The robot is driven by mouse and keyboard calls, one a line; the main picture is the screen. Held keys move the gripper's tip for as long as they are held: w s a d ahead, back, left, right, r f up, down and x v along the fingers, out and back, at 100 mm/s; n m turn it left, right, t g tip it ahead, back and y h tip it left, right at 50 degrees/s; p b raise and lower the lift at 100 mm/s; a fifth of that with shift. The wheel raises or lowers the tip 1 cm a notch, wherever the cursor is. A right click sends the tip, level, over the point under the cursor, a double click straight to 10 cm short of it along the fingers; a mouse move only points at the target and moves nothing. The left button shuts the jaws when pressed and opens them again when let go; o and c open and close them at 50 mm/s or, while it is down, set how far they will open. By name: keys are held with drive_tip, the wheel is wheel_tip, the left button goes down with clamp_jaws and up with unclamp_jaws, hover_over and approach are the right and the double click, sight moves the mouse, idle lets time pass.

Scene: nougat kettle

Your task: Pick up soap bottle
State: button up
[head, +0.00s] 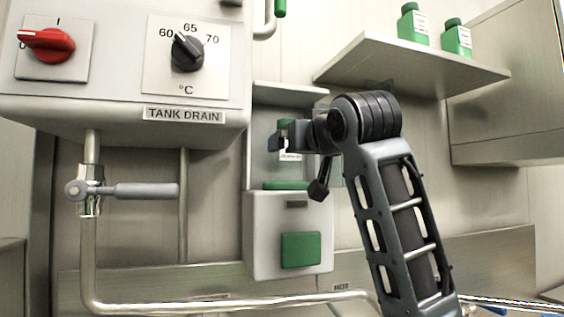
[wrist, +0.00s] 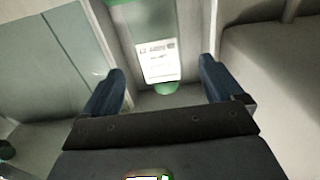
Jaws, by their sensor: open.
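My gripper (wrist: 161,72) is open, with one finger on each side of the bottle in the picture. I see no contact, and the depth between fingers and bottle is hard to tell. In the head view my gripper (head: 278,142) is in front of the holder.
Two similar green bottles (head: 413,24) (head: 457,38) stand on a metal shelf (head: 350,62) at upper right. The holder (head: 262,232) has a green panel and close side walls. A drain valve handle (head: 145,190) and pipe are at left. Steel cabinet (head: 505,100) at right.

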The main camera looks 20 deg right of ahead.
drive_tip(key=w, duration=0.2)
drive_tip(key=w+p, duration=0.1)
drive_tip(key=w, duration=0.1)
drive_tip(key=w+p, duration=0.1)
drive_tip(key=w, duration=0.2)
drive_tip(key=shift+r, duration=0.4)
drive_tip(key=shift+w+f, duration=0.1)
drive_tip(key=shift+w, duration=0.25)
drive_tip(key=c, duration=1)
